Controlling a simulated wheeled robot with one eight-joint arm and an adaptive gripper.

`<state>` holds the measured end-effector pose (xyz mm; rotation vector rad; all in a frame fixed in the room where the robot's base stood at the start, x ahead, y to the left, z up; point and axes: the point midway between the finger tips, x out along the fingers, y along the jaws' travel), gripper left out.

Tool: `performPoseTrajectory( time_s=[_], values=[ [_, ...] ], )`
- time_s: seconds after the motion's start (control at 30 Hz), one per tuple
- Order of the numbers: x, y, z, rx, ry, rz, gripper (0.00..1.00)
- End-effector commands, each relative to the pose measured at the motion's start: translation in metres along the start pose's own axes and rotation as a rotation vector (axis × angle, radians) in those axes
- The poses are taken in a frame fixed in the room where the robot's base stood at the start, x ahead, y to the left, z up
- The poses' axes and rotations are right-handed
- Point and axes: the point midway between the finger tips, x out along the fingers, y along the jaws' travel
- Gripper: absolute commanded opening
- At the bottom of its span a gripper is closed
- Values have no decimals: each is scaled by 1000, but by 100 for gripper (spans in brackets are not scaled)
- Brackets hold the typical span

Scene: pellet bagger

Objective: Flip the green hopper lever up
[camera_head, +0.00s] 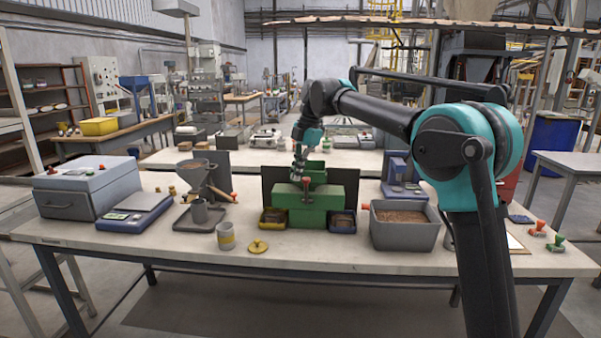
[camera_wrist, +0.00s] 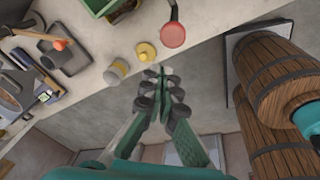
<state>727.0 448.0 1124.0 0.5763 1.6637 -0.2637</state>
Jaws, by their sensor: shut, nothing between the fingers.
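The green hopper (camera_head: 322,206) stands mid-table, and a green edge of it shows at the top of the wrist view (camera_wrist: 100,5). Its lever has a red knob (camera_head: 306,181) at the hopper's front; the knob looks large in the wrist view (camera_wrist: 172,36) on a dark stem. I cannot tell the lever's exact angle. My gripper (camera_head: 298,176) is shut and empty. It appears just left of the knob in the head view. In the wrist view its fingertips (camera_wrist: 161,72) show below the knob, with a visible gap from it.
Two small bins (camera_head: 273,219) (camera_head: 342,222) flank the hopper's front. A grey pellet tub (camera_head: 404,235) stands right. A banded cup (camera_head: 225,238) and yellow lid (camera_head: 257,247) lie front left. A funnel stand (camera_head: 201,187) and blue scale (camera_head: 134,212) stand further left.

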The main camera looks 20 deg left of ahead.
Motion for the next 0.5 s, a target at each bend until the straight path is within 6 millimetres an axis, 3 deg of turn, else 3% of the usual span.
performPoseTrajectory(
  time_s=[0.1, 0.3, 0.5],
  values=[
    [7, 2, -20, 1, 0, 0, 0],
    [-40, 4, -15, 6, -1, 1, 0],
    [-74, 6, -14, 6, -1, 1, 0]
  ],
)
